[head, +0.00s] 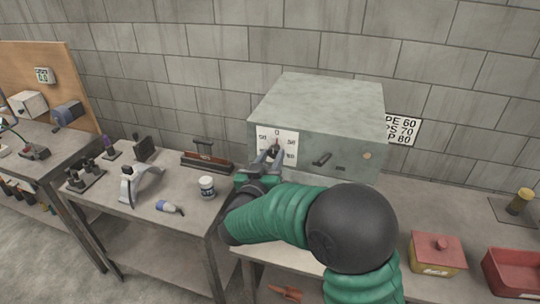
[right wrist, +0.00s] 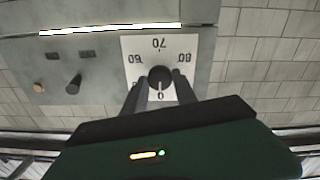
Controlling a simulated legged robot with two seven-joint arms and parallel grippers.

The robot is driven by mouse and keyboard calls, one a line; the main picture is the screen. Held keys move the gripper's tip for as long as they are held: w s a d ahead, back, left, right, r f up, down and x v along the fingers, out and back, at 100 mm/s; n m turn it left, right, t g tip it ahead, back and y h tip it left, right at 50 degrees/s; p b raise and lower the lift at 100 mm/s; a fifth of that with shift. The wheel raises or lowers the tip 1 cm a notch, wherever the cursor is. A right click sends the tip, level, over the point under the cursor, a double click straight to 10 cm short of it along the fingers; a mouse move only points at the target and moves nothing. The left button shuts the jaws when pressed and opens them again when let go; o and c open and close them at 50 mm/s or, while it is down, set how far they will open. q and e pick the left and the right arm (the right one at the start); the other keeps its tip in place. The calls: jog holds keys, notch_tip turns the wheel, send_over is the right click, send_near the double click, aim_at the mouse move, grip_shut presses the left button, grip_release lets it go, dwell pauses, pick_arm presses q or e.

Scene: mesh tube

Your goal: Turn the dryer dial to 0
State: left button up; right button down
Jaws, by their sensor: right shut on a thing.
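The dryer is a grey metal box (head: 330,105) on the bench against the wall. Its dial has a white plate (head: 290,153) with numbers around a dark knob (right wrist: 160,76). In the right wrist view the plate (right wrist: 188,46) is upside down: 70 at the top, 60 left, 80 right, 0 at the bottom. A pale mark on the knob appears to point toward the 0. My right gripper (head: 271,157) is shut on the knob, one finger on each side; it also shows in the right wrist view (right wrist: 160,88). My left gripper is out of view.
A dark handle (head: 322,159) and an orange button (head: 367,155) sit right of the dial. A white jar (head: 207,187) and other tools stand on the left bench. A yellow box with a red lid (head: 437,252) and a red bin (head: 512,272) are at right.

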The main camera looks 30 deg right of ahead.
jog(key=shift+d+f, duration=0.1)
jog(key=c, duration=1.3)
grip_release()
jog(key=shift+o, duration=1.1)
jog(key=shift+w+f, duration=0.1)
jog(key=shift+w, duration=0.1)
jog(key=shift+o, duration=0.4)
jog(key=shift+w+d+f, duration=0.1)
jog(key=shift+w+d, duration=0.05)
jog(key=shift+s+a, duration=0.3)
jog(key=shift+s, duration=0.1)
pick_arm(q)
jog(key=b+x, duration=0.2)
jog(key=b, duration=0.1)
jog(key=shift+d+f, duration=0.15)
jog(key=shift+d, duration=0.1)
pick_arm(e)
jog(key=v, duration=1.5)
jog(key=shift+s+a, duration=0.2)
jog(key=shift+a, duration=0.15)
